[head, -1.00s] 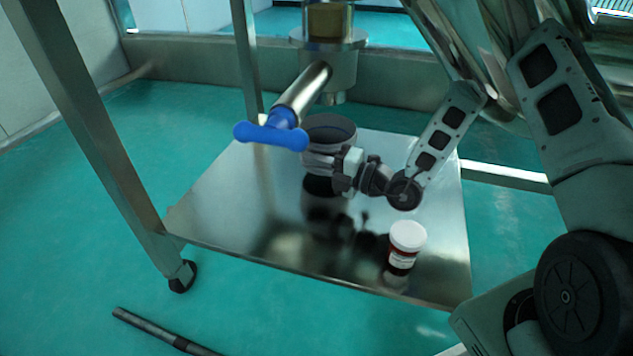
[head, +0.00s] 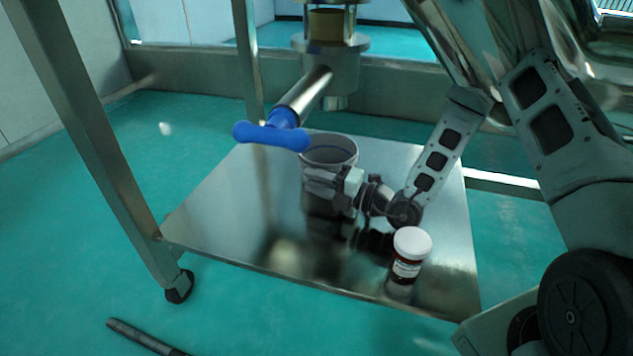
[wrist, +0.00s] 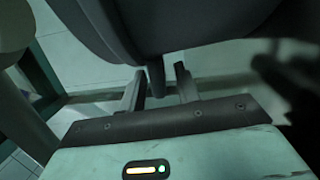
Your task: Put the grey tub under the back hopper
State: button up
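The grey tub (head: 333,150), round and open at the top, stands upright at the shelf's rear middle, below the metal outlet (head: 336,101) of the back hopper (head: 335,70). Its base is partly hidden, so I cannot tell for sure that it touches the shelf. My gripper (head: 322,184) is at the tub's near side. In the wrist view, the tub's dark underside or wall (wrist: 170,25) fills the top. My gripper's two fingers (wrist: 158,88) are apart there, with a narrow dark piece between them and gaps on both sides.
A white-capped jar (head: 410,255) stands on the metal shelf (head: 235,225) near its front right. A blue-handled valve (head: 272,135) juts out left of the tub. A frame leg (head: 100,160) rises at the left. The shelf's left part is clear.

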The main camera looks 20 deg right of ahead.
jog(key=shift+r, duration=0.2)
jog(key=p+v, duration=0.6)
jog(key=v, duration=0.4)
jog(key=shift+s+d+r, duration=0.1)
jog(key=shift+s+d, duration=0.6)
